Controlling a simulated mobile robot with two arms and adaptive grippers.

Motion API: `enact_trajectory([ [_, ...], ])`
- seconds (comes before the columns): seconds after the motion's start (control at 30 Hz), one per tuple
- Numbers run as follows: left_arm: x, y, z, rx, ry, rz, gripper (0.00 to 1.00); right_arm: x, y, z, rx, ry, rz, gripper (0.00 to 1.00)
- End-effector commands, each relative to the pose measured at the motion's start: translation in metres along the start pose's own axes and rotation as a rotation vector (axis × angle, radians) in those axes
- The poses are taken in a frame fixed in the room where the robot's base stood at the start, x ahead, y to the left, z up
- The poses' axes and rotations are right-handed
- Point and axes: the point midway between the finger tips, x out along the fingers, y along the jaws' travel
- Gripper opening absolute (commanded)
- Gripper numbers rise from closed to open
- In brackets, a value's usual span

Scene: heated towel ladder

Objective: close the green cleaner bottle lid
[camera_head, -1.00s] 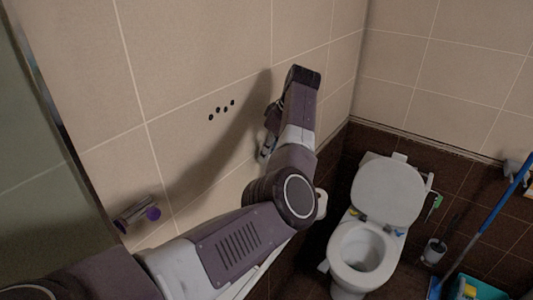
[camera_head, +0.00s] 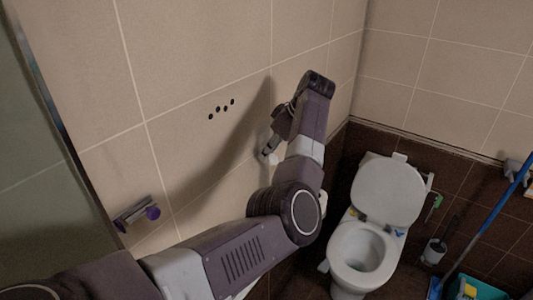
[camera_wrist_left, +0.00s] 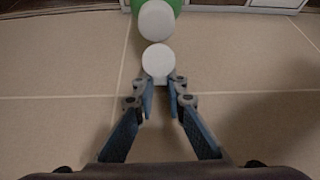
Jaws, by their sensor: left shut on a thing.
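In the left wrist view, the green cleaner bottle (camera_wrist_left: 174,6) shows only in part at the top edge, with a white round part (camera_wrist_left: 156,20) in front of it. My left gripper (camera_wrist_left: 159,85) is shut on a white round lid (camera_wrist_left: 158,60), which sits at its fingertips. The lid is just below the bottle's white part in the picture; I cannot tell whether they touch. In the head view my left gripper (camera_head: 268,150) is beside the tiled wall, with a small white piece at its tips. The bottle is hidden there behind my arm. My right gripper is not in view.
The beige tiled wall (camera_head: 200,60) is close along the left arm. A white toilet (camera_head: 365,250) with its lid up stands to the right. A blue-handled mop (camera_head: 490,220) leans at the far right. A holder with a purple end (camera_head: 135,212) is on the wall at left.

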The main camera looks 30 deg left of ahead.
Motion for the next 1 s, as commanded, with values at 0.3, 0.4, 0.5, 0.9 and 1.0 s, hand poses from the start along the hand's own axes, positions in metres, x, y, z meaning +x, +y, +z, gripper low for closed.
enact_trajectory([
  [0.3, -0.004, 0.0, 0.007, 0.005, 0.192, -0.002, 0.0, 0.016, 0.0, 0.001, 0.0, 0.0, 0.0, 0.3],
  [0.4, -0.006, 0.0, 0.008, 0.004, 0.243, -0.002, 0.0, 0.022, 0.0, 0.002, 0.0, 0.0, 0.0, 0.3],
  [0.5, -0.007, 0.0, 0.01, 0.005, 0.289, -0.002, 0.0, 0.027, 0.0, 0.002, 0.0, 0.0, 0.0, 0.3],
  [0.9, -0.012, -0.001, 0.014, 0.005, 0.425, -0.005, 0.0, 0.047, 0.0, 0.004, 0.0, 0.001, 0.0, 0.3],
  [1.0, -0.012, -0.001, 0.014, 0.005, 0.443, -0.005, 0.0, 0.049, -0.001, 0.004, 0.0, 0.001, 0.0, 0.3],
])
